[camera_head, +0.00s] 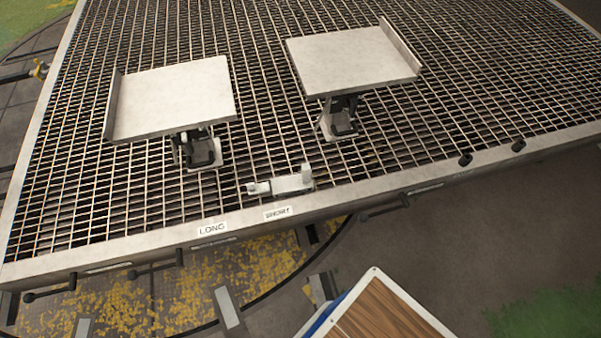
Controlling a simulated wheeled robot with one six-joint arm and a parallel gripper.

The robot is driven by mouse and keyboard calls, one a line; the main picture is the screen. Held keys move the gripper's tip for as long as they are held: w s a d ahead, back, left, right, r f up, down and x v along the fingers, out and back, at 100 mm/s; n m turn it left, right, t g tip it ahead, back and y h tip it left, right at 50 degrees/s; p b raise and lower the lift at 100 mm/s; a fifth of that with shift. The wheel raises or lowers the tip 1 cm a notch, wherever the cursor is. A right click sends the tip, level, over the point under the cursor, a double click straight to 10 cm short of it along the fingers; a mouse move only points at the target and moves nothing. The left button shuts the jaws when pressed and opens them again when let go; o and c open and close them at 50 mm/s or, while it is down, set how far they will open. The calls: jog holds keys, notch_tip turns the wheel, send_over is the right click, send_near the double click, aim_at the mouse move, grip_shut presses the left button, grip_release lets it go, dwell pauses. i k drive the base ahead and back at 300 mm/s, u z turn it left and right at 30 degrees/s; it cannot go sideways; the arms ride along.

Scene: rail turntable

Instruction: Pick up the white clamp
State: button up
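A small white-grey clamp (281,184) lies on the dark grating of the large platform (400,185), close to its near edge. It lies roughly level, with a raised end at its right. It sits just above the labels "LONG" (212,229) and "SHORT" (278,212) on the platform's front rim. Nothing touches it from above. My gripper is not in view.
Two pale plates with raised side edges, one at left (175,97) and one at right (352,60), stand on supports behind the clamp. Black handles (155,265) stick out along the front rim. A wood-topped surface (388,315) is at the bottom.

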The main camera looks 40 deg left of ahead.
aim_at(302, 182)
jog(key=u, duration=0.6)
jog(key=i, duration=0.8)
jog(key=u, duration=0.85)
